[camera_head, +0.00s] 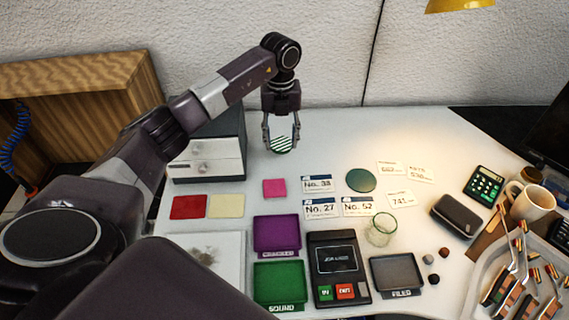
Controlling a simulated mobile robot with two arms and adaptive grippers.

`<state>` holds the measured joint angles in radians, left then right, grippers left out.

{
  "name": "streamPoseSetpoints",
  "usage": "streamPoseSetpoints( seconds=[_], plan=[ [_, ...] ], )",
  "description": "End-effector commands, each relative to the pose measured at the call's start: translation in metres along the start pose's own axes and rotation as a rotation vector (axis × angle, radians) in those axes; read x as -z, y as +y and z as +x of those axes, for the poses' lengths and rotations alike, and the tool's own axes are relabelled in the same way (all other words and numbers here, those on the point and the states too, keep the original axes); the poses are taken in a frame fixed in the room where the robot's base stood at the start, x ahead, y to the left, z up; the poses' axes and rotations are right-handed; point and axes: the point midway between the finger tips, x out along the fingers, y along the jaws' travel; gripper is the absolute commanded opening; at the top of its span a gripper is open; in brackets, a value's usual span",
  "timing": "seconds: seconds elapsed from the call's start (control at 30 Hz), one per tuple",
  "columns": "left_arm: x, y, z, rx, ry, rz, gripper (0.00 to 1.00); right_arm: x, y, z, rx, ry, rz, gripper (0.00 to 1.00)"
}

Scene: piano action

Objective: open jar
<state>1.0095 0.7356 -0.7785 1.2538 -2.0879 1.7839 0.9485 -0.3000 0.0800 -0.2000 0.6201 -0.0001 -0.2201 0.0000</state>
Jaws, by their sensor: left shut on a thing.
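My left gripper (282,133) points down over the back left of the white table, in front of the wall. Its two fingers are shut on a green-and-white striped round thing (281,145). I cannot tell whether this is a lid or a small jar, or whether it touches the table. A clear glass jar (381,230) stands at the middle right with its top open. A flat dark green disc (361,180) lies behind it, apart from the jar. My right gripper is not in view.
A grey drawer box (210,150) stands left of my left gripper. Purple (277,235), green (279,284) and grey (398,273) trays surround a dark device (337,262) in front. Number cards lie mid-table. A black case (456,215), calculator and mug (533,203) stand right.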

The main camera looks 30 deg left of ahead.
Motion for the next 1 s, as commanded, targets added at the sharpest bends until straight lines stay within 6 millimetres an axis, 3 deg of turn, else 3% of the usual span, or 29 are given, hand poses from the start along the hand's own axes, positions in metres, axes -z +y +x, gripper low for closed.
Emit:
streamPoseSetpoints(
  seconds=[0.1, 0.2, 0.47, 0.7, 1.0],
  plan=[
    [0.001, 0.000, 0.030, -0.002, 0.004, 0.001, 0.14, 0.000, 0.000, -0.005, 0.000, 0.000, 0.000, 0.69],
    [0.001, 0.000, 0.047, -0.001, 0.002, 0.001, 0.14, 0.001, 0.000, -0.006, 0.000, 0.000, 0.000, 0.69],
    [0.000, 0.000, 0.067, -0.001, 0.002, 0.002, 0.14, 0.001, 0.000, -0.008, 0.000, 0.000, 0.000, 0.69],
    [0.000, 0.000, 0.100, 0.000, 0.001, 0.002, 0.14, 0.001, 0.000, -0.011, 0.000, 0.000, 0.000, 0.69],
    [0.000, 0.000, 0.103, 0.001, -0.001, 0.002, 0.14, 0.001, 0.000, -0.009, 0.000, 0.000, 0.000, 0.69]
  ],
)
